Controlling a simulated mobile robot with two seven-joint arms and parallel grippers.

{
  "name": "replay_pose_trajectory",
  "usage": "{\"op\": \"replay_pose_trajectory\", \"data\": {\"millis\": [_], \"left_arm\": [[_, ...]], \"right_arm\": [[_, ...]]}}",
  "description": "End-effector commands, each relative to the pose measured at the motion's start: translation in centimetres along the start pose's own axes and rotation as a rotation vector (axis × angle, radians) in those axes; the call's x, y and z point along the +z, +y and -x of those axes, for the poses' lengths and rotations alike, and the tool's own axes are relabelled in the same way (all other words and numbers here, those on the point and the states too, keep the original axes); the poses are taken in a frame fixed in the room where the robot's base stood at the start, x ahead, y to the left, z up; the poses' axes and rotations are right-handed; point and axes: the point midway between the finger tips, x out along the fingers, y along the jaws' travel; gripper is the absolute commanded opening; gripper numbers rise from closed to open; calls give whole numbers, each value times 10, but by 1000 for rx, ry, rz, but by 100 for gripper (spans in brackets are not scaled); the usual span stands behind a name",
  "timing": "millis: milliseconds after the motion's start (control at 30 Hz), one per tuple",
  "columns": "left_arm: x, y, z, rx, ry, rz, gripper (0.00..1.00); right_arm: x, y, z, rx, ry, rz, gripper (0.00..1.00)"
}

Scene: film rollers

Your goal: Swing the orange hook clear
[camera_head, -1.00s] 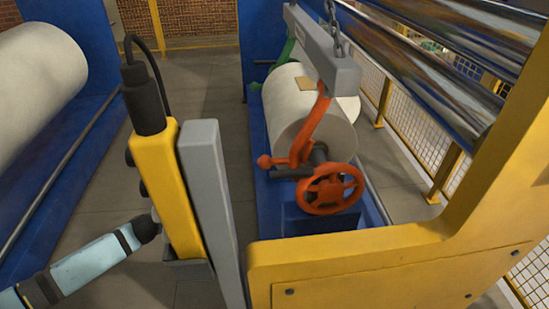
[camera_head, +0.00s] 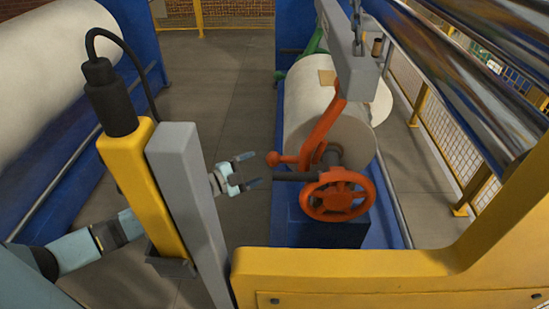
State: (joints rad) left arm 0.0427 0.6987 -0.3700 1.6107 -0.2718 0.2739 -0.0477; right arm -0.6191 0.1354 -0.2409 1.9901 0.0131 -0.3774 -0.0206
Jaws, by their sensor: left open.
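The orange hook (camera_head: 325,128) hangs from the grey lifting beam (camera_head: 345,45) and curves down to the shaft at the near end of a white film roll (camera_head: 305,115). An orange ball knob (camera_head: 273,158) sticks out to the left at its lower end. An orange handwheel (camera_head: 337,195) sits just below and in front. My left gripper (camera_head: 249,171) is open and empty, its two fingers pointing right, a short gap left of the ball knob. Its arm is partly hidden behind the grey and yellow post. My right gripper is not in view.
A yellow and grey post (camera_head: 185,190) with a black cable stands in front of my left arm. A yellow frame (camera_head: 370,275) crosses the lower right. Shiny rollers (camera_head: 450,80) run at upper right. Another large white roll (camera_head: 50,85) is at left. Grey floor lies between.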

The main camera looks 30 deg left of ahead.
Motion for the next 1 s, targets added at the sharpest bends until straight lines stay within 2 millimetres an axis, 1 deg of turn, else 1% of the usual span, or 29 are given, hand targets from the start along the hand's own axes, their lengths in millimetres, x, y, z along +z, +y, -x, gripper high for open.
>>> {"op": "replay_pose_trajectory", "data": {"millis": [33,100,200,333,500,800,833,867,900,967,1000], "left_arm": [[-1,-3,-13,-3,1,-1,75],[-1,-3,-28,-3,2,-1,75],[-1,-2,-46,-2,1,0,75],[0,-1,-64,-1,-1,-1,75],[0,0,-76,0,-1,-1,75],[0,0,-78,0,-1,-1,75],[0,0,-78,0,-1,-1,71],[0,0,-78,0,-1,-1,64],[0,0,-78,0,-1,-1,55],[0,0,-78,0,-1,-1,41],[0,0,-78,0,-1,-1,32]], "right_arm": [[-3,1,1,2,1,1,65],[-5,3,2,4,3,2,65],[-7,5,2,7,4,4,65],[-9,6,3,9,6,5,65],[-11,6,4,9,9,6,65],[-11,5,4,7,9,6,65],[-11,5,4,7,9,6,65],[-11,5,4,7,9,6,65],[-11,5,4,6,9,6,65],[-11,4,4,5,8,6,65],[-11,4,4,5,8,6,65]]}}
